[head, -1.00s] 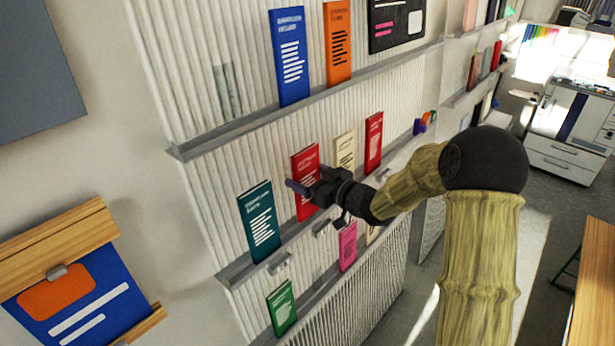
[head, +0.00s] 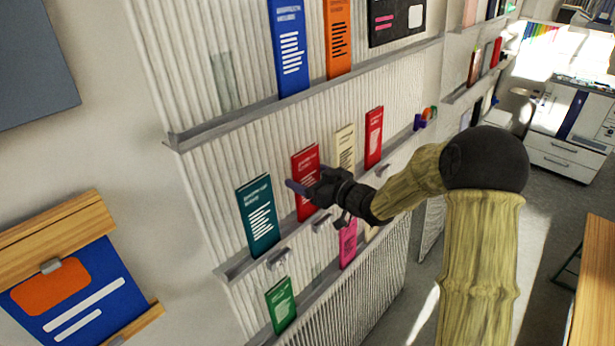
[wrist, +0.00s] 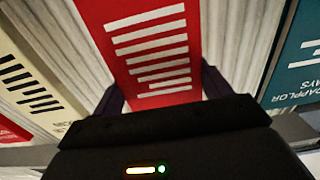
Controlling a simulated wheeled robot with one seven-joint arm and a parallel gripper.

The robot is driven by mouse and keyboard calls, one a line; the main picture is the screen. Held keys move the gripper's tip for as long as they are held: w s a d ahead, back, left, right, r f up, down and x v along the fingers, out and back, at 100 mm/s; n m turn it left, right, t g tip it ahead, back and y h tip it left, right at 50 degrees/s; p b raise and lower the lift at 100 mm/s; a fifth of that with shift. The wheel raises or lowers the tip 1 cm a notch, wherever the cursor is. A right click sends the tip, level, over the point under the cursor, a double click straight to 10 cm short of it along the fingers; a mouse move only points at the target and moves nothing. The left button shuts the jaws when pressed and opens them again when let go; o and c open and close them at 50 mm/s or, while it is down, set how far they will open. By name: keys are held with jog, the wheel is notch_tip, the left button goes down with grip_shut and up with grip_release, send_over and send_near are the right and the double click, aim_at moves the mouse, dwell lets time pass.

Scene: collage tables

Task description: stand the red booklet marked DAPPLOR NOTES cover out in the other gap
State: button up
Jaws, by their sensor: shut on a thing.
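A red booklet (head: 304,160) with white lines stands upright, cover out, at the middle ledge, between a teal booklet (head: 259,215) and a cream booklet (head: 345,146). Its title is too small to read. My gripper (head: 306,186) is shut on this red booklet, with a finger at each side edge. In the wrist view the red cover (wrist: 150,45) fills the space between the fingers. A second red booklet (head: 374,138) stands right of the cream one.
Blue (head: 290,50) and orange (head: 339,40) booklets stand on the upper ledge (head: 210,130), with bare ribbed wall to their left. Green (head: 281,304) and pink (head: 348,243) booklets stand on the lower ledge, with space between. A wooden-framed blue board (head: 75,300) is at left.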

dwell(0.3)
jog(key=o, duration=1.1)
jog(key=shift+c, duration=0.2)
jog(key=shift+f, duration=0.1)
jog(key=shift+s+d+b, duration=0.3)
jog(key=shift+d, duration=0.15)
jog(key=b+v, duration=0.5)
jog(key=v, duration=1.1)
jog(key=shift+s, duration=0.15)
jog(key=shift+d, duration=0.1)
